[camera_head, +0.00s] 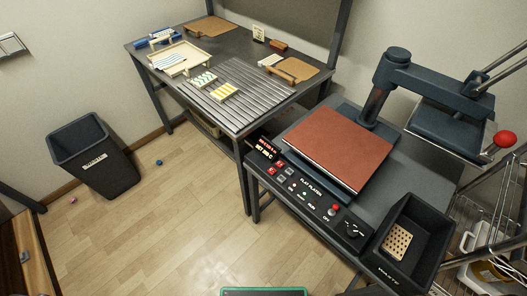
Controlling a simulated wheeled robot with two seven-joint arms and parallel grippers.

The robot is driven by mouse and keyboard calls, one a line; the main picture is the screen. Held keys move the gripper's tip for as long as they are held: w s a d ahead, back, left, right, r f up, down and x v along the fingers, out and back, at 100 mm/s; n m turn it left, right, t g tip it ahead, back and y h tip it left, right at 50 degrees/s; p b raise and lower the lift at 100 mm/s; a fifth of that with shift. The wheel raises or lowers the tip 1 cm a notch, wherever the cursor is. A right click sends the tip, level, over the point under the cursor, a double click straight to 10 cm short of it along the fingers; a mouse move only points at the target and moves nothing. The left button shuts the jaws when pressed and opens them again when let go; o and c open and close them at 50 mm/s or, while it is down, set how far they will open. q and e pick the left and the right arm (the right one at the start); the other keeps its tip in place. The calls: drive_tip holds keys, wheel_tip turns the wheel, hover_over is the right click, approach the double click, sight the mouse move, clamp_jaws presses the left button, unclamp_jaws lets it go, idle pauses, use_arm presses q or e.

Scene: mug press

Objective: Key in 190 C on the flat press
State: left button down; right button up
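The flat press has a brown-red pad (340,150) on its lower platen, and its dark upper platen (447,132) is swung out to the right, clear of the pad. A handle with a red knob (505,139) sticks out at the right. The sloping control panel (318,200) is labelled "FLAT PLATEN". Its small display (265,147) shows lit red and orange text, too small to read surely. Red keys (275,168) sit just below the display. A red-topped switch (334,209) and a dark dial (351,231) are further right. Neither gripper shows.
A black bin (408,236) with a perforated tan piece stands right of the panel. A waste bin (96,155) stands at left. The wooden floor (165,215) in front is mostly clear.

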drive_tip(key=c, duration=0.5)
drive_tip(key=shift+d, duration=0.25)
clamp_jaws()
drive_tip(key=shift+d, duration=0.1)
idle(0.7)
